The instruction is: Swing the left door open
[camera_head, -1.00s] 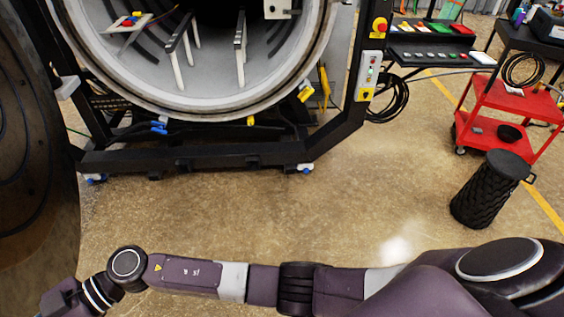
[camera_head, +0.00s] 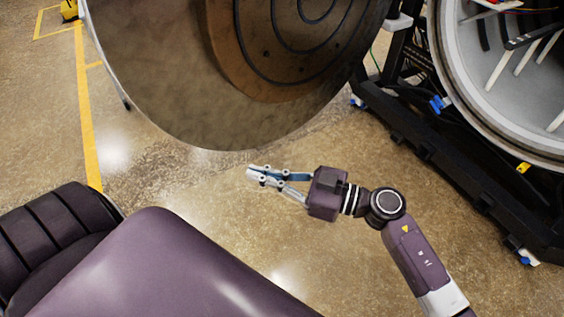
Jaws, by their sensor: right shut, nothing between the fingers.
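The left door (camera_head: 170,75) is a large round metal disc with a brown ringed inner plate (camera_head: 290,50). It fills the top middle of the head view and stands swung away from the furnace chamber (camera_head: 470,90) at the right. My right gripper (camera_head: 255,177) is below the door's lower edge in the picture. Its fingers are shut with nothing between them, pointing left, and I see no clear contact with the door. My left arm fills the lower left, but its gripper is out of view.
The black furnace frame (camera_head: 430,150) with blue-wheeled feet runs along the right. A yellow floor line (camera_head: 85,110) lies at the left, with a yellow object (camera_head: 69,9) at the top. The concrete floor around my right gripper is clear.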

